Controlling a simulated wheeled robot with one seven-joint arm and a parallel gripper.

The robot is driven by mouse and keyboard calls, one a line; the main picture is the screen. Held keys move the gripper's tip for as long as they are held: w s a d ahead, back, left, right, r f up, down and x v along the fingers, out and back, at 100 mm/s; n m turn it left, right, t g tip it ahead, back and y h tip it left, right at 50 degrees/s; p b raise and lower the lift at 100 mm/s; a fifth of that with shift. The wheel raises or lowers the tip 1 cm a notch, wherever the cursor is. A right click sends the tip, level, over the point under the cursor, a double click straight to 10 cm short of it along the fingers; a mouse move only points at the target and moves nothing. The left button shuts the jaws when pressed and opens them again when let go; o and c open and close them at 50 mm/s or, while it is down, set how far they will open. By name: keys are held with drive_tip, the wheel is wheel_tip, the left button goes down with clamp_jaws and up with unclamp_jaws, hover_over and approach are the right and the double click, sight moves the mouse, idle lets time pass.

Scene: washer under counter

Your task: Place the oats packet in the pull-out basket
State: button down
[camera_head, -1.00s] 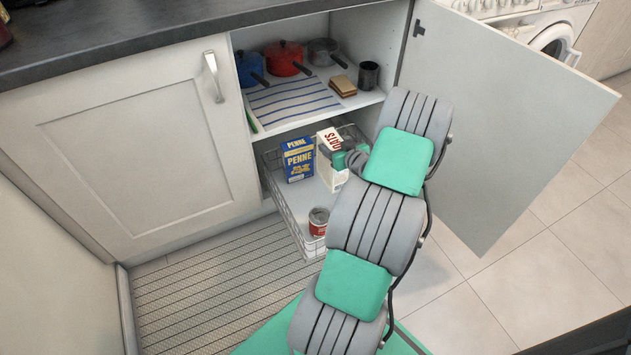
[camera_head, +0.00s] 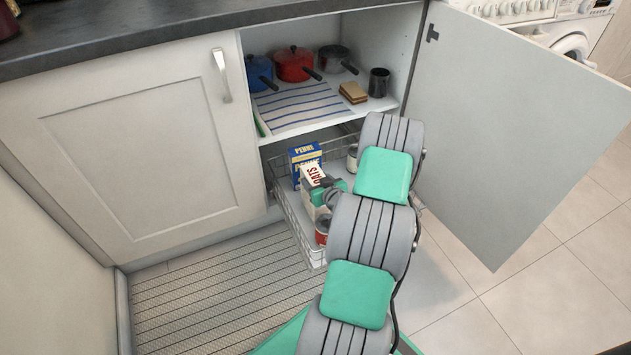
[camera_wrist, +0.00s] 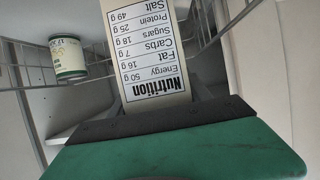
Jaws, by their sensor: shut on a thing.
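The oats packet (camera_head: 312,182) is a white carton with red lettering, tilted in the head view. My gripper (camera_head: 327,190) is shut on it, over the pull-out basket (camera_head: 289,208). In the wrist view the packet's nutrition side (camera_wrist: 150,50) rises from between the jaws (camera_wrist: 150,120). The basket is a wire drawer with a pale floor, pulled out below the shelf. I cannot tell whether the packet touches the basket floor. My arm hides the basket's right part.
In the basket, a blue penne box (camera_head: 305,157) stands behind the packet, a red can (camera_head: 322,228) is near the front, and another can (camera_head: 352,158) is at the back right. Pots (camera_head: 294,64) sit on the shelf above. The open door (camera_head: 520,120) stands to the right.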

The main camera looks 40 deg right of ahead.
drive_tip(key=shift+c, duration=2.4)
unclamp_jaws()
drive_tip(key=shift+f, duration=0.1)
drive_tip(key=shift+s+r, duration=0.1)
drive_tip(key=shift+r, duration=0.15)
drive_tip(key=p+v, duration=0.3)
drive_tip(key=v, duration=0.9)
drive_tip(key=w+a+r+n+g+y, duration=0.2)
drive_tip(key=w+a+r+n+y, duration=0.1)
drive_tip(key=a, duration=0.7)
drive_tip(key=w+a+r+n+g+y, duration=0.2)
drive_tip(key=w+a+r+n+y, duration=0.15)
drive_tip(key=a, duration=0.55)
drive_tip(key=s+a+r+m+g+h, duration=0.3)
drive_tip(key=s+a+r+g, duration=0.3)
drive_tip(key=s+a+r, duration=0.5)
drive_tip(key=s+a, duration=0.2)
drive_tip(key=s, duration=0.2)
drive_tip(key=shift+r+g, duration=0.3)
drive_tip(key=shift+g, duration=0.1)
